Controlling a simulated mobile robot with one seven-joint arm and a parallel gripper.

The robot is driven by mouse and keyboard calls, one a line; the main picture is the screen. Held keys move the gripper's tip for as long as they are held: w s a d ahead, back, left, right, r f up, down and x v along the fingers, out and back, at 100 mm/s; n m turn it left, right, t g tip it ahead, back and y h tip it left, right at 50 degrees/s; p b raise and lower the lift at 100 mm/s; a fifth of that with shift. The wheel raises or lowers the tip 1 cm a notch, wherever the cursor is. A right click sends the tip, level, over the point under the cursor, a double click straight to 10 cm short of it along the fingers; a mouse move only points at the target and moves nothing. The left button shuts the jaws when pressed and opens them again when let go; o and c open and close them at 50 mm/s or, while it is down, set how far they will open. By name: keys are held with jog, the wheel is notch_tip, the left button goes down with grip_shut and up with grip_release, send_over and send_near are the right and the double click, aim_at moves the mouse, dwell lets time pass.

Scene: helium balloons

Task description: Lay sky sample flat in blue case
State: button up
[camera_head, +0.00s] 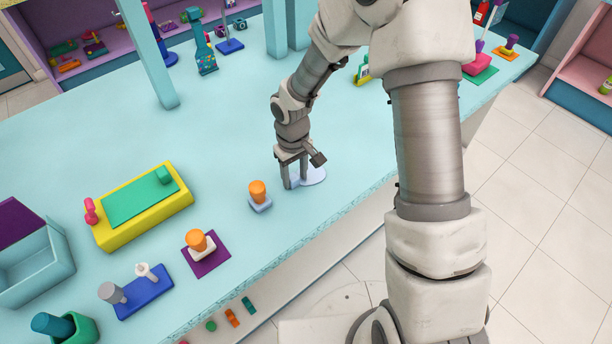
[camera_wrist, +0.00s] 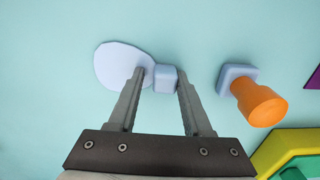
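The sky sample, a pale blue rounded flat piece (camera_head: 314,177), lies on the table under my gripper. In the wrist view it is a pale oval (camera_wrist: 118,64) with a small pale blue block (camera_wrist: 166,78) at its right side. My gripper (camera_head: 295,182) points down, its fingers low at the table. In the wrist view my gripper (camera_wrist: 162,79) has one finger on each side of the block; a small gap shows on the left. The fingers look open. A light blue open-topped case (camera_head: 45,268) with a purple panel stands at the far left; its floor is partly visible.
An orange-topped peg on a pale blue base (camera_head: 258,197) stands just left of my gripper. Further left are a yellow block with a green top (camera_head: 145,229), a purple mat (camera_head: 207,262) with an orange-topped piece, and a blue plate (camera_head: 143,295). Table posts (camera_head: 150,60) stand behind.

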jog(key=shift+s+a+f, duration=0.3)
jog(key=shift+s+a, duration=0.05)
jog(key=shift+s, duration=0.1)
grip_shut()
jog(key=shift+a+r+p, duration=0.1)
jog(key=shift+r+p, duration=0.35)
jog(key=shift+r, duration=0.1)
jog(key=shift+w+r+p, duration=0.15)
jog(key=shift+r+p, duration=0.35)
jog(key=shift+r, duration=0.3)
jog(key=shift+w+r+p, duration=0.1)
jog(key=shift+r+p, duration=0.35)
jog(key=shift+r, duration=0.3)
jog(key=shift+d, duration=0.2)
jog(key=shift+d+r, duration=0.1)
